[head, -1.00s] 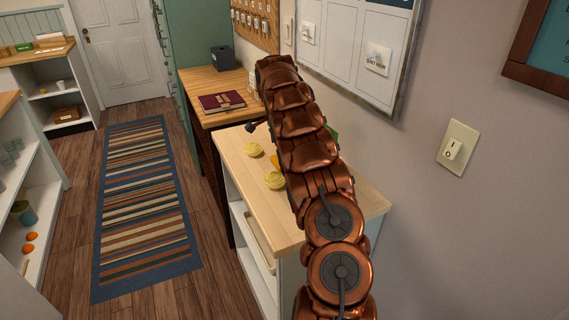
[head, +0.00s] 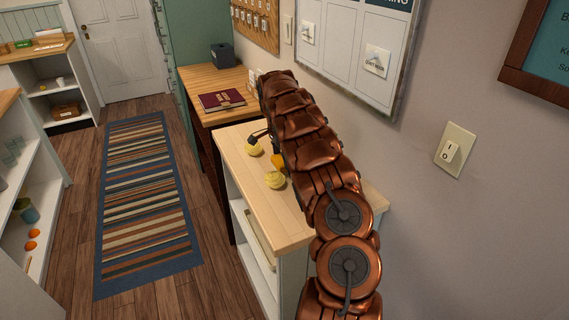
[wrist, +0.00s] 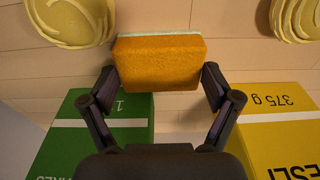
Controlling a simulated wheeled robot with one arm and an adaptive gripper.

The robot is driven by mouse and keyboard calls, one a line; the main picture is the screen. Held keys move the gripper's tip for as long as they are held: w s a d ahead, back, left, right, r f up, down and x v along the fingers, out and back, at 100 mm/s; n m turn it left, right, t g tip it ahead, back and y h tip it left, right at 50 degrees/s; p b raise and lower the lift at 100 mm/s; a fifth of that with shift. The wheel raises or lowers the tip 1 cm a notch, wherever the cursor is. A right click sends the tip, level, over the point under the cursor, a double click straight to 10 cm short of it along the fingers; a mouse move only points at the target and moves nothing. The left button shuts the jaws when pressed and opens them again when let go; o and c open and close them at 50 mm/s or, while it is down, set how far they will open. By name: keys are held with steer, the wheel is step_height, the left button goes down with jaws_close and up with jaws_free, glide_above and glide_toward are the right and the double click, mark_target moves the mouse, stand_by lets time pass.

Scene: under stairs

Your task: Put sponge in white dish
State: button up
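The orange sponge (wrist: 160,65) has a pale green layer along its far edge. It lies on the light wood counter (wrist: 220,50) and shows partly in the head view (head: 277,161) beside my arm. In the wrist view my gripper (wrist: 160,76) has its two fingers spread, one at each side of the sponge. The fingertips are very close to its sides; I cannot tell whether they touch. In the head view most of the gripper is hidden behind my arm. I cannot make out a white dish in either view.
Two round pale yellow ribbed things (wrist: 70,18) (wrist: 298,18) flank the sponge. A green box (wrist: 62,135) and a yellow box (wrist: 280,130) stand near the gripper. A wooden desk (head: 205,82) with a red book (head: 222,100) adjoins the counter. The wall is close on the right.

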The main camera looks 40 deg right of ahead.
steer(key=shift+c, duration=0.6)
